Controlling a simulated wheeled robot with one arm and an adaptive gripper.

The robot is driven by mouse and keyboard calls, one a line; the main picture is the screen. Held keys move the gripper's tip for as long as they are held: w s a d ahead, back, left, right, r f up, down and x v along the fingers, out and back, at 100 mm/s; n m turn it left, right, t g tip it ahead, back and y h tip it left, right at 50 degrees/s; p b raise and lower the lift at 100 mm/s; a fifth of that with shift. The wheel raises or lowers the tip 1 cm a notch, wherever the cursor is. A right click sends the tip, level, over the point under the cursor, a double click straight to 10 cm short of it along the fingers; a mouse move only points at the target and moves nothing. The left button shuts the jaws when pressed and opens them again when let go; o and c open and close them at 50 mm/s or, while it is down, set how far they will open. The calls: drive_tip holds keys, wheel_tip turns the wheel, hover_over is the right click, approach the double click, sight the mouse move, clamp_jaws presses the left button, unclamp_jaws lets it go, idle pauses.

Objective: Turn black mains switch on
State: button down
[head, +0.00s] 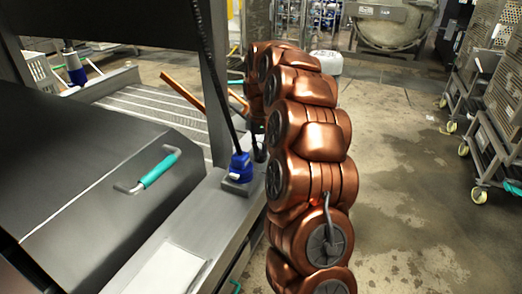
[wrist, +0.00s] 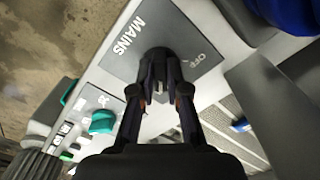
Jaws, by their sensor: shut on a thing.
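In the wrist view, the black mains switch (wrist: 157,54) sits on a dark grey plate (wrist: 118,68) marked MAINS on one side and OFF on the other. My gripper (wrist: 161,78) is over the plate, its two dark fingers closed in on the switch from both sides. The fingers hide much of the switch, so which way it is turned cannot be told. In the head view, my copper arm hides the gripper and the switch.
A teal knob (wrist: 103,121) is beside the plate in the wrist view. In the head view, a blue connector (head: 238,169) with a black cable stands on the metal ledge, near a teal-handled lid (head: 85,165). Wheeled racks (head: 492,125) stand at right; the floor between is clear.

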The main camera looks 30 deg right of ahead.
drive_tip(key=shift+w+r, duration=0.15)
drive_tip(key=c, duration=1.2)
unclamp_jaws()
drive_tip(key=shift+o, duration=0.2)
wheel_tip(320, 180, up, 12)
